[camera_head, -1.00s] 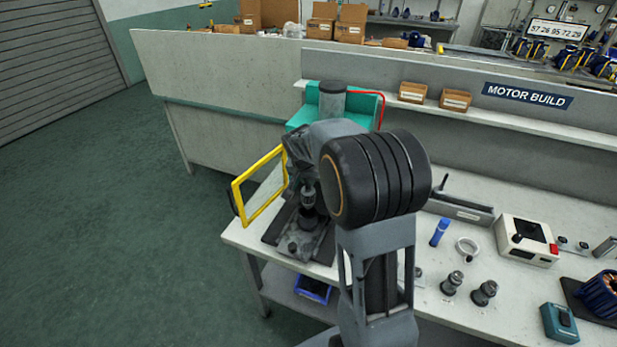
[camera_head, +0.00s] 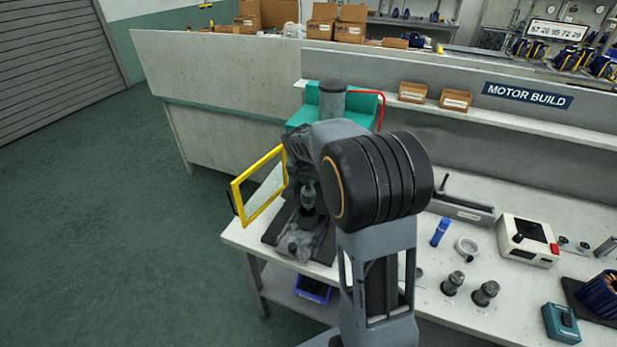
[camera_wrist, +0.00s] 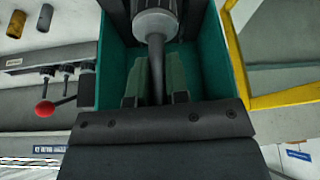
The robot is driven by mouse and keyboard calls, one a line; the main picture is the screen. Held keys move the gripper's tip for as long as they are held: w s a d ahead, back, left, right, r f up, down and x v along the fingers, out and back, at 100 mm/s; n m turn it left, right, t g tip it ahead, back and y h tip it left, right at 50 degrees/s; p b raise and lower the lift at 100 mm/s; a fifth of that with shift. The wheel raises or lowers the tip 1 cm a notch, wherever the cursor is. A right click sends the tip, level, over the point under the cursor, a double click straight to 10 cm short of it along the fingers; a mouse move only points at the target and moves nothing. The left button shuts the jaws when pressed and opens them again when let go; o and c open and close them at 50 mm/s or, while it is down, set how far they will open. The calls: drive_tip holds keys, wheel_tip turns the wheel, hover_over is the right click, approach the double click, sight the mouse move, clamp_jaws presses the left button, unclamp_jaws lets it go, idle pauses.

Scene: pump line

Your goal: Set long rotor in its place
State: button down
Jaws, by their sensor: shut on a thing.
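In the wrist view my gripper (camera_wrist: 155,88) is shut on a narrow grey shaft, which I take as part of the long rotor (camera_wrist: 157,60). The shaft meets a wider grey cylinder with a dark end at the top edge. Teal walls of the press (camera_wrist: 222,70) stand on both sides. In the head view the teal press (camera_head: 305,115) is behind my arm, and my wrist hides much of it. A grey upright piece (camera_head: 308,196) shows below my wrist, above a dark base plate (camera_head: 277,232). I cannot tell whether the rotor touches its seat.
A yellow-framed guard (camera_head: 238,203) stands swung out at the left of the press. Two short grey parts (camera_head: 452,282) (camera_head: 485,291), a blue tube (camera_head: 439,232) and a white control box (camera_head: 527,240) occupy the bench at right.

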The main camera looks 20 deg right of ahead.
sight(308, 188)
drive_tip(key=shift+f+b, duration=2.05)
drive_tip(key=shift+b, duration=0.1)
idle(2.0)
drive_tip(key=shift+f+b, duration=0.65)
drive_tip(key=shift+f, duration=0.05)
drive_tip(key=c, duration=0.8)
unclamp_jaws()
drive_tip(key=shift+f, duration=0.1)
drive_tip(key=shift+r+p, duration=1.65)
drive_tip(key=shift+r, duration=0.95)
